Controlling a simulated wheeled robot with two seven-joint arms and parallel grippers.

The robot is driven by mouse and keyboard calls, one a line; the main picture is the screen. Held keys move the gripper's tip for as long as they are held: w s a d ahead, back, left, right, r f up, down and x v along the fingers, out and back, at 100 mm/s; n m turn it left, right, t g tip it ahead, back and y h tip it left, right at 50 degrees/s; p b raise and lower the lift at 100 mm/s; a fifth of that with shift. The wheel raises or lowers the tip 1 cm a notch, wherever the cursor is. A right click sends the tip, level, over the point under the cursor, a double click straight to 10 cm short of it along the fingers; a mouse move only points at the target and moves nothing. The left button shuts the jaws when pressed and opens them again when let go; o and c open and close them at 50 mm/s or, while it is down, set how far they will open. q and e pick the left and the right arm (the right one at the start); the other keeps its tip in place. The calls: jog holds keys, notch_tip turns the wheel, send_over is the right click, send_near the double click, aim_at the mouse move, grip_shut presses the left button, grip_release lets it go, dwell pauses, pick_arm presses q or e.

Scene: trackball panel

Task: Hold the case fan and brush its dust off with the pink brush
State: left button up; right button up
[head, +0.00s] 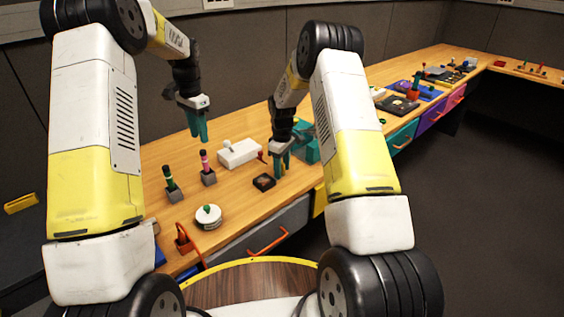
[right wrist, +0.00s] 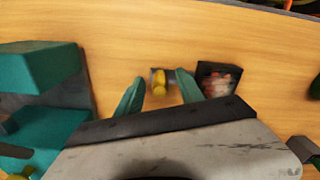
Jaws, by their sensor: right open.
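The case fan (head: 264,182) is a small dark square with a brownish middle, flat on the wooden table. It also shows in the right wrist view (right wrist: 219,79), with reddish and grey patches on it. My right gripper (head: 281,169) is open and low over the table, just beside the fan; one fingertip is close to the fan's edge. A small yellow piece (right wrist: 160,82) shows between its fingers. The pink brush (head: 204,160) stands upright in a grey holder. My left gripper (head: 198,138) is raised above and behind the brush, its teal fingers pointing down, apart and empty.
A round white piece with a green knob (head: 208,215) is near the front edge. A white box (head: 238,152) lies behind the fan. Teal blocks (head: 307,150) stand right of my right gripper.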

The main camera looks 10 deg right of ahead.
grip_shut()
dwell(0.4)
